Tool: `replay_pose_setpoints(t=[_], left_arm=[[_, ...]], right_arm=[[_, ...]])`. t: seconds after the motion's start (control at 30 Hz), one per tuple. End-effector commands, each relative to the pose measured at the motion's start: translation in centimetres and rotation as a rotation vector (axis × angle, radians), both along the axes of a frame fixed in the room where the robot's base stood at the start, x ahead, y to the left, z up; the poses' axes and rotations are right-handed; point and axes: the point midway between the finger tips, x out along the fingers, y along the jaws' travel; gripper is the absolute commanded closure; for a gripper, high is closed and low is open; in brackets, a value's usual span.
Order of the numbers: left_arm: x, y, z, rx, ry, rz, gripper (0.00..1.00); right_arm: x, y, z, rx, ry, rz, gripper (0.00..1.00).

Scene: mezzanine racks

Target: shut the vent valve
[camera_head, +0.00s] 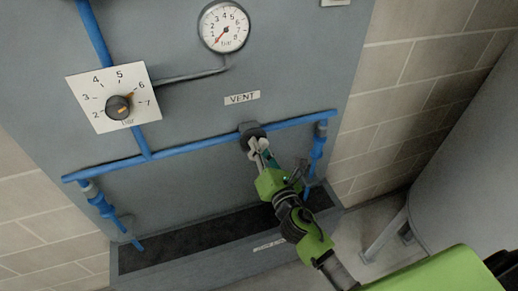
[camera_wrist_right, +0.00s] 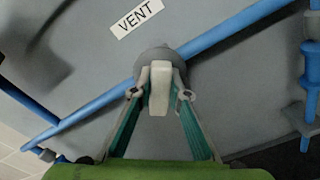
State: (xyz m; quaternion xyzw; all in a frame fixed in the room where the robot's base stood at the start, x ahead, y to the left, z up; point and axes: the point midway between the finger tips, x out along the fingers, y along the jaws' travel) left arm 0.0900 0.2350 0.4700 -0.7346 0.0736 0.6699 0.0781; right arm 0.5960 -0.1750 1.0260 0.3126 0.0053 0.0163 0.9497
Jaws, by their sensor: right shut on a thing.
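The vent valve has a dark round body (camera_head: 252,131) on the blue pipe, just below the VENT label (camera_head: 242,98). Its pale lever handle (camera_wrist_right: 159,88) shows in the right wrist view, roughly upright in that picture and across the slanting pipe. My right gripper (camera_head: 259,149) is shut on this handle, with one finger on each side of it in the right wrist view (camera_wrist_right: 160,94). The fingers hide part of the handle in the head view. My left gripper is not in view.
A pressure gauge (camera_head: 224,27) and a regulator knob (camera_head: 118,107) on a white dial plate sit on the grey panel (camera_head: 190,105). Blue hose couplings (camera_head: 98,199) hang at the pipe's ends. A large grey rounded body (camera_head: 470,160) stands at the right.

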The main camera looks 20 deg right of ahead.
Motion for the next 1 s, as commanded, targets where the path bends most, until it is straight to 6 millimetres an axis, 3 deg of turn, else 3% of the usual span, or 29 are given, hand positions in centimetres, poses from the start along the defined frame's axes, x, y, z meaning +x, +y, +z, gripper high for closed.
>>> replay_pose_setpoints(t=[0.6,1.0], left_arm=[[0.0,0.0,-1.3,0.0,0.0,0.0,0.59],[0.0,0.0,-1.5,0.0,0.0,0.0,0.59]], right_arm=[[0.0,-0.3,-0.5,0.583,0.02,-0.002,1.0],[0.0,-0.3,-0.6,0.854,0.03,-0.002,1.0]])
